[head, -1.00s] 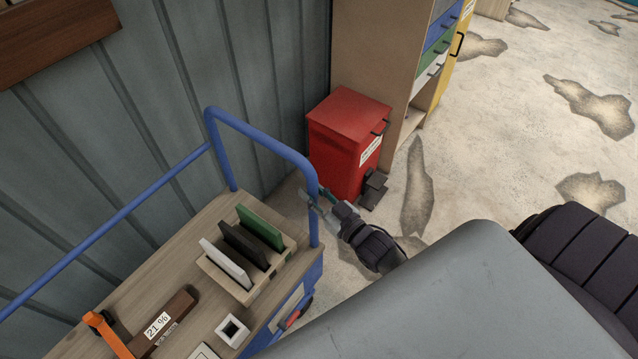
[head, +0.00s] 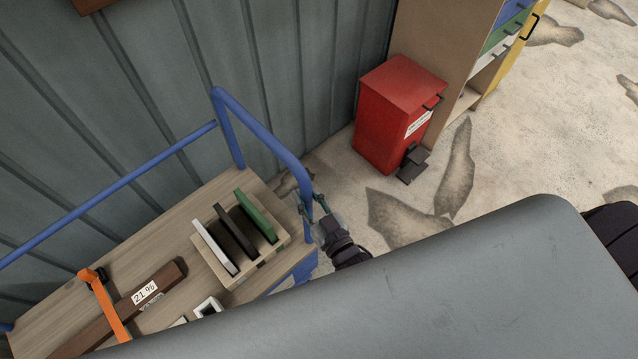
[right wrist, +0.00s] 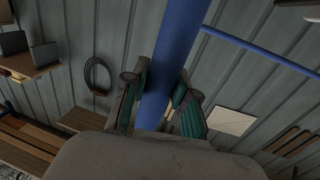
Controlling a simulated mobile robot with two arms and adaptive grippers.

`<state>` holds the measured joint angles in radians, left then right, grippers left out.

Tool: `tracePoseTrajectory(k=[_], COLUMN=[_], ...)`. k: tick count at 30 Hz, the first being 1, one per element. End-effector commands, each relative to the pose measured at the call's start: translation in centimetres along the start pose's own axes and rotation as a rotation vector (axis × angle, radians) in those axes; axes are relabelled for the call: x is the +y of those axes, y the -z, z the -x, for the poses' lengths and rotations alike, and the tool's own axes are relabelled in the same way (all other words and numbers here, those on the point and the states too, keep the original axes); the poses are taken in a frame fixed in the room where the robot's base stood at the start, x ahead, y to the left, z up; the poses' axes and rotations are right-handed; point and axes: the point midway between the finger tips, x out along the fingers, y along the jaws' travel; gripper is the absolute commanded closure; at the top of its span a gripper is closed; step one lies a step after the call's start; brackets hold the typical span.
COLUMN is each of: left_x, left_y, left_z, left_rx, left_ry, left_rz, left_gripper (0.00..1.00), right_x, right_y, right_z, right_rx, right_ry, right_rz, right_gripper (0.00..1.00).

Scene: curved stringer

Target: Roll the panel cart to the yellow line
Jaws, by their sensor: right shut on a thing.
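The panel cart (head: 185,215) has a wooden top and a blue tube rail. It stands at the left, along the grey ribbed wall. My right gripper (head: 309,204) is shut on the upright post of the blue rail (head: 272,137) at the cart's right end. In the right wrist view the blue tube (right wrist: 172,62) runs between the two fingers of this gripper (right wrist: 165,105). The yellow line is not seen in these frames. My left gripper is not in view.
On the cart are a wooden rack (head: 238,262) with three panels, a brown bar (head: 130,310) and an orange clamp (head: 104,305). A red pedal bin (head: 395,115) stands right of the cart, beside a shelf unit (head: 440,50). Stained concrete floor (head: 540,120) lies open at the right.

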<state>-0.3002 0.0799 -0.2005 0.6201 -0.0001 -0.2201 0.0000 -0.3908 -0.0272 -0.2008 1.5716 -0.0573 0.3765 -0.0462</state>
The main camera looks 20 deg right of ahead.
Motion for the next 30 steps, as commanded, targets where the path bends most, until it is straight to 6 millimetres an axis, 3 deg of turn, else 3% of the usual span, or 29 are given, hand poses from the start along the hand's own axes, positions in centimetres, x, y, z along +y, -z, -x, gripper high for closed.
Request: tracePoseTrajectory(k=[6, 20, 21, 24, 26, 30], left_x=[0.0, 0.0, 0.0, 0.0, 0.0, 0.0], left_y=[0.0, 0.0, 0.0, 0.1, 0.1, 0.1], left_z=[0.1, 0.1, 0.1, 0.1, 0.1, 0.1], left_rx=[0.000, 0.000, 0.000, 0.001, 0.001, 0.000], left_ry=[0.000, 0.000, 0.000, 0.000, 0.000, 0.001], left_rz=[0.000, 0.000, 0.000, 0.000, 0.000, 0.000], left_gripper=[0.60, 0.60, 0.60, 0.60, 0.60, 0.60], right_x=[-1.4, -1.9, -1.9, -1.9, -1.8, -1.7], right_y=[-0.1, -0.1, -0.1, -0.1, -0.1, -0.1], right_z=[0.3, 0.4, 0.4, 0.4, 0.4, 0.3], right_rx=[-0.002, -0.003, -0.003, -0.003, -0.002, -0.001], right_ry=[0.000, 0.003, 0.004, 0.003, 0.002, 0.001], right_rz=[0.001, 0.000, -0.001, -0.001, 0.000, 0.000], right_gripper=[1.00, 1.00, 0.71, 0.54, 0.46, 0.46])
